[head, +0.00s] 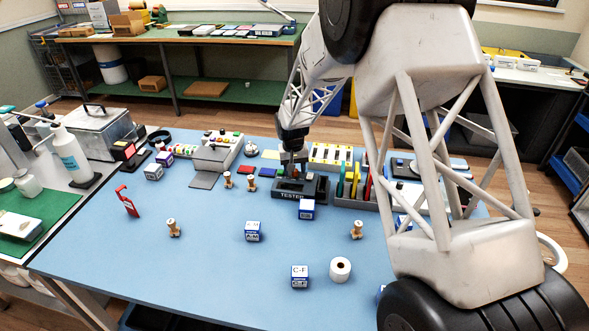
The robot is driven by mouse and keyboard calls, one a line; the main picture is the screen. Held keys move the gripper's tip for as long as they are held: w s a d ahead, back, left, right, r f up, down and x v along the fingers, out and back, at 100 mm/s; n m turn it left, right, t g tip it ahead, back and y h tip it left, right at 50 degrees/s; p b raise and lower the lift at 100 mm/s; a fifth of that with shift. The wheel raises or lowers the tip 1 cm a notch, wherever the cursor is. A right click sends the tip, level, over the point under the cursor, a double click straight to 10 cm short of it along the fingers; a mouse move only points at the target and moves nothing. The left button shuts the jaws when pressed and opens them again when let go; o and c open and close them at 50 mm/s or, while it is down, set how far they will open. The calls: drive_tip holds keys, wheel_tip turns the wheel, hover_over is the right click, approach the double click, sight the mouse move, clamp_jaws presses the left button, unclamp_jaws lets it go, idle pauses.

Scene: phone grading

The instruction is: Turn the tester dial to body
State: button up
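The tester (318,190), a dark box with "TESTER" lettered on its front, stands on the blue table (200,270) a little right of the middle. My gripper (289,171) points down at the left part of the tester's top, very close to it or touching; I cannot tell which. The dial is not distinguishable; it is either hidden by my gripper or too small to see. The setting of the dial cannot be read. My gripper's fingers are too small and dark to show whether they are open or shut.
A white-and-blue box (307,209) stands close in front of the tester. Holders with coloured tools (354,183) stand to its right. Small wooden figures (174,228), marked boxes (300,275) and a white roll (340,269) are spread around. The table's front left is clear.

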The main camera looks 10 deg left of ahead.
drive_tip(key=shift+r, duration=0.15)
drive_tip(key=shift+s+a+r, duration=0.1)
drive_tip(key=shift+r, duration=1.8)
drive_tip(key=shift+a+r, duration=0.1)
drive_tip(key=shift+r, duration=1.75)
drive_tip(key=shift+s+d+r, duration=0.1)
drive_tip(key=shift+d+r, duration=0.15)
drive_tip(key=shift+r, duration=0.05)
drive_tip(key=s+d+r+m+t, duration=0.1)
drive_tip(key=s+d+r, duration=0.8)
drive_tip(key=s+d, duration=0.15)
drive_tip(key=s+d+r+m, duration=0.1)
drive_tip(key=s+d+r, duration=0.85)
drive_tip(key=d, duration=0.25)
drive_tip(key=s+d, duration=0.4)
drive_tip(key=s, duration=0.5)
drive_tip(key=s+d+m+t, duration=0.1)
drive_tip(key=s+d, duration=0.3)
drive_tip(key=s, duration=0.6)
drive_tip(key=s+d, duration=0.4)
drive_tip(key=s, duration=0.5)
drive_tip(key=shift+s+d+r+m, duration=0.15)
drive_tip(key=shift+s+d+m, duration=0.15)
drive_tip(key=shift+m, duration=0.1)
